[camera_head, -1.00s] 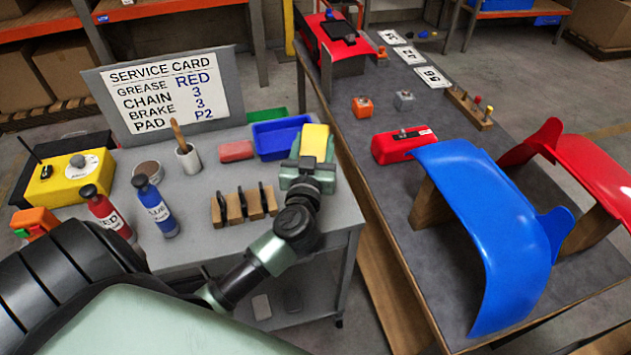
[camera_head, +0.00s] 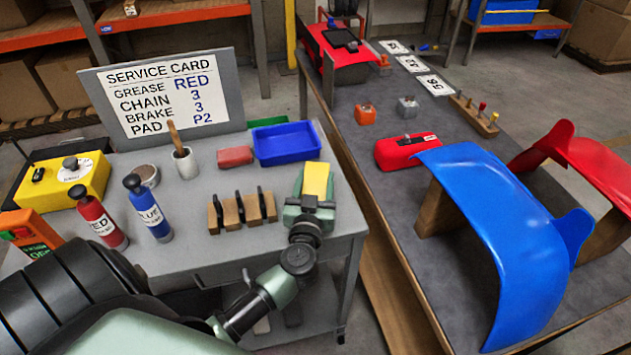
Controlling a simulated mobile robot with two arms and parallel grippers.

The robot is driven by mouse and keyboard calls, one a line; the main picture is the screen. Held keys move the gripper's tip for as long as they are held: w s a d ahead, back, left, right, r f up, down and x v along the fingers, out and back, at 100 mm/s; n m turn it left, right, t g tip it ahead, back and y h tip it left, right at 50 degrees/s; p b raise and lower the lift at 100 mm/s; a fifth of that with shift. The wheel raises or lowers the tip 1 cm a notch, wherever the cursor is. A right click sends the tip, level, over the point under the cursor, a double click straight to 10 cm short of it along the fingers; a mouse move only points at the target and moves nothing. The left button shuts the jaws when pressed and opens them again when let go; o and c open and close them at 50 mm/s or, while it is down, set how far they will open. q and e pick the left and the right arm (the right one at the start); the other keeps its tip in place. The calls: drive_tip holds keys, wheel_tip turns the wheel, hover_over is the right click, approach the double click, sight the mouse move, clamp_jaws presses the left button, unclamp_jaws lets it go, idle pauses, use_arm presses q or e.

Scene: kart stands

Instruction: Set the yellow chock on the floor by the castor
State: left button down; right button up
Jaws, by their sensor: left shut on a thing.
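The yellow chock (camera_head: 316,179) is a small yellow block at the right end of the grey service cart's top. My left gripper (camera_head: 311,196) is shut on it, with the chock between its green jaws. From this view I cannot tell whether the chock touches the cart top or is a little above it. A castor (camera_head: 340,338) shows small and dark at the foot of the cart's right leg, near the floor. My right gripper is not in view.
A blue tray (camera_head: 287,144), a red block (camera_head: 235,157) and wooden pad holders (camera_head: 242,211) are on the cart near my gripper. A long bench with a blue fairing (camera_head: 480,220) stands to the right. A narrow gap separates cart and bench.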

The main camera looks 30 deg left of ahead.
use_arm(q)
drive_tip(key=c, duration=0.5)
unclamp_jaws()
drive_tip(key=shift+f, duration=0.1)
